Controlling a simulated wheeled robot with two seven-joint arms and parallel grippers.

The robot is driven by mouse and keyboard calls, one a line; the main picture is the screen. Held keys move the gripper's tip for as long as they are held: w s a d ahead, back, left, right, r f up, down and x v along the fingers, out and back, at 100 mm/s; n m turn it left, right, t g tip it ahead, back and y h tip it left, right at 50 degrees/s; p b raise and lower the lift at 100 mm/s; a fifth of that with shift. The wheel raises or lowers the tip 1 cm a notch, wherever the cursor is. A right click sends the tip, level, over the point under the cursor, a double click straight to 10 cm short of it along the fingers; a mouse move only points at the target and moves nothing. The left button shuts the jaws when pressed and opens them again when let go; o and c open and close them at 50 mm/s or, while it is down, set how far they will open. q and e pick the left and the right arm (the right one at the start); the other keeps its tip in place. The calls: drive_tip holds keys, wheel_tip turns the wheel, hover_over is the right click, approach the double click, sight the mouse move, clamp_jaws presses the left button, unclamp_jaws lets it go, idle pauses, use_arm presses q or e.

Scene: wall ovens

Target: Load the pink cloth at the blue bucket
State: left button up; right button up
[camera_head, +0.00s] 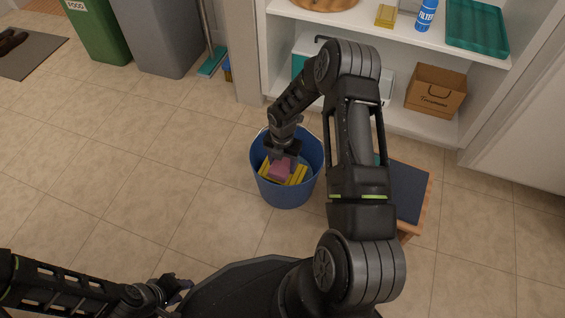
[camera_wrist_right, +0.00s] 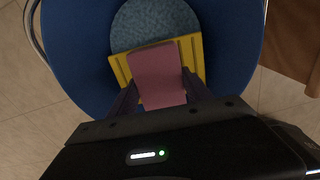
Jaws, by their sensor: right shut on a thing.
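The blue bucket (camera_head: 287,190) stands on the tiled floor in front of the shelf. My right gripper (camera_head: 283,160) reaches down into the bucket's mouth. It is shut on the pink cloth (camera_head: 279,171), a small folded block. In the right wrist view the cloth (camera_wrist_right: 158,75) sits between the fingers of my right gripper (camera_wrist_right: 160,95), above a yellow thing (camera_wrist_right: 120,68) inside the bucket (camera_wrist_right: 85,60). Whether the cloth touches the yellow thing is unclear. My left gripper (camera_head: 176,286) is low at the left, away from the bucket; its fingers are too small to judge.
A small stool with a dark top (camera_head: 409,192) stands right of the bucket, partly behind my right arm. A white shelf (camera_head: 400,45) with a cardboard box (camera_head: 436,91) and a teal tray (camera_head: 477,28) is behind. Bins (camera_head: 160,35) stand at the back left.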

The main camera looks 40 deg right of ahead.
sight(282, 163)
drive_tip(key=shift+f+b, duration=0.4)
drive_tip(key=shift+f, duration=0.2)
idle(1.9)
drive_tip(key=shift+r, duration=0.15)
drive_tip(key=shift+r+p, duration=2.75)
drive_tip(key=shift+r, duration=0.7)
drive_tip(key=w+a+r+m, duration=0.4)
drive_tip(key=w+r+m, duration=0.1)
drive_tip(key=r+m, duration=0.25)
drive_tip(key=w+a+r+m, duration=0.3)
drive_tip(key=w+r+m, duration=0.25)
drive_tip(key=r, duration=0.25)
drive_tip(key=w+a+r+m, duration=0.1)
drive_tip(key=a+r+m, duration=0.9)
drive_tip(key=r, duration=0.5)
drive_tip(key=shift+w+m, duration=0.25)
drive_tip(key=shift+m, duration=0.25)
